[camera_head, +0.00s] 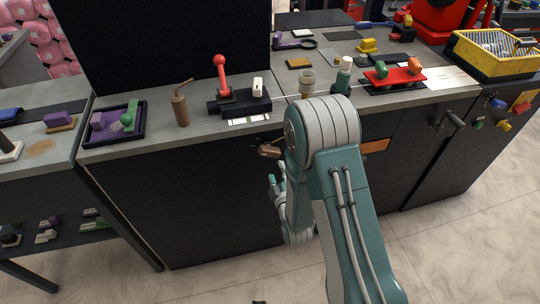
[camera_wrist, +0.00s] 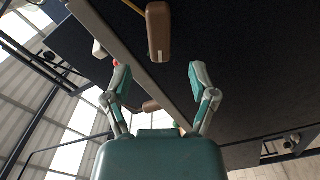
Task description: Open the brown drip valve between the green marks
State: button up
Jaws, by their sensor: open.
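A brown block-shaped fitting, likely the drip valve (camera_head: 268,150), sits on the dark cabinet front just under the counter edge, with a thin tan rod beside it. In the wrist view, the brown fitting (camera_wrist: 158,32) lies beyond and roughly between my fingertips, apart from them. My gripper (camera_head: 276,181) is below it in the head view, partly hidden by my arm. In the wrist view, my gripper (camera_wrist: 158,70) is open with nothing between its fingers.
On the counter (camera_head: 150,146) stand a brown spouted bottle (camera_head: 181,108), a red lever (camera_head: 222,75) on a black base and a purple-and-green item in a black tray (camera_head: 88,140). A dark crank handle (camera_head: 449,119) is right. The floor in front is clear.

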aim_at(271, 155)
jog(key=x, duration=0.8)
jog(key=shift+w+a+f, duration=0.1)
jog(key=shift+w+a, duration=0.05)
jog(key=shift+c, duration=0.3)
grip_shut()
